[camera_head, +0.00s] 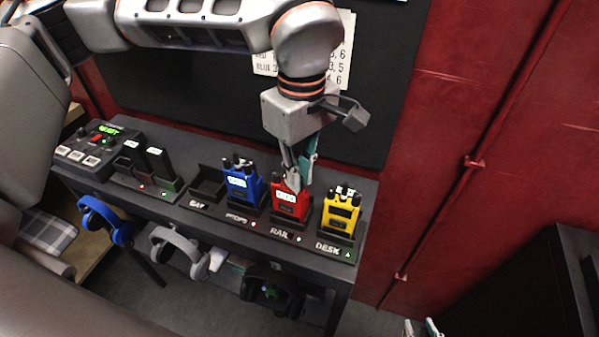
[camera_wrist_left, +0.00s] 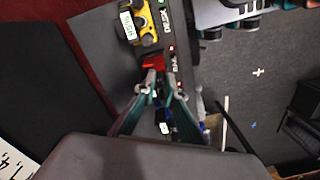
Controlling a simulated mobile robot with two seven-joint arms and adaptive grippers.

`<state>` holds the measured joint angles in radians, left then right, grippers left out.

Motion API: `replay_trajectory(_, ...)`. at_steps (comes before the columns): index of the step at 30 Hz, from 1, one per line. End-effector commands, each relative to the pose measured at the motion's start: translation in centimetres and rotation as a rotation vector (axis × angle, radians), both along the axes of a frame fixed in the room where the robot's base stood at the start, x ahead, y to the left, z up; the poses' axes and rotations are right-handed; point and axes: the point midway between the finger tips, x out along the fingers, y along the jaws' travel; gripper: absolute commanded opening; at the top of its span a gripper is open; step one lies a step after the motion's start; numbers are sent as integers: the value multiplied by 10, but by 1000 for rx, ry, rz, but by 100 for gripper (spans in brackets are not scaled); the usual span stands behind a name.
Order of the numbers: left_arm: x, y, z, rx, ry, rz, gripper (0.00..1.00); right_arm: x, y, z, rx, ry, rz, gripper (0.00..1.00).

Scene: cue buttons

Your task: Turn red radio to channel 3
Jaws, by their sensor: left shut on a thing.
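The red radio (camera_head: 290,199) stands upright in the dock labelled RAIL on the dark shelf, between the blue radio (camera_head: 243,186) and the yellow radio (camera_head: 340,212). Its display is lit, but the digits are too small to read. My left gripper (camera_head: 298,180) comes down from above with its fingertips close together at the top of the red radio. In the left wrist view the fingers meet at the red radio (camera_wrist_left: 153,62) and hide most of its top, so the exact part held is hidden. My right gripper (camera_head: 420,328) shows only two separated fingertips at the bottom edge.
A black control box (camera_head: 90,147) with a green display and two dark handsets sit at the shelf's left. An empty dock is left of the blue radio. Headphones (camera_head: 105,222) hang below the front edge. A paper list on the back board is partly hidden by my arm.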

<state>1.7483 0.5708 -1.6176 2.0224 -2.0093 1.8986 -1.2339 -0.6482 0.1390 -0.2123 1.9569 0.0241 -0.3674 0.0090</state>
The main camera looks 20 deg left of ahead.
Motion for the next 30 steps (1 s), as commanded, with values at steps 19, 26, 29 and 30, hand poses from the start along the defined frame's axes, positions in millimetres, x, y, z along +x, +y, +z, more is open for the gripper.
replay_trajectory(19,0,0,0,-1,-1,-10,28,2,1,5,2,-8,0,28)
replay_trajectory(26,1,-1,12,-1,-3,-9,28,0,-1,1,-3,-2,2,28)
replay_trajectory(29,1,-1,29,-2,-6,-10,28,1,-1,2,-2,-3,1,28)
replay_trajectory(30,2,-1,37,-1,-5,-9,28,1,-1,2,-1,-3,1,28)
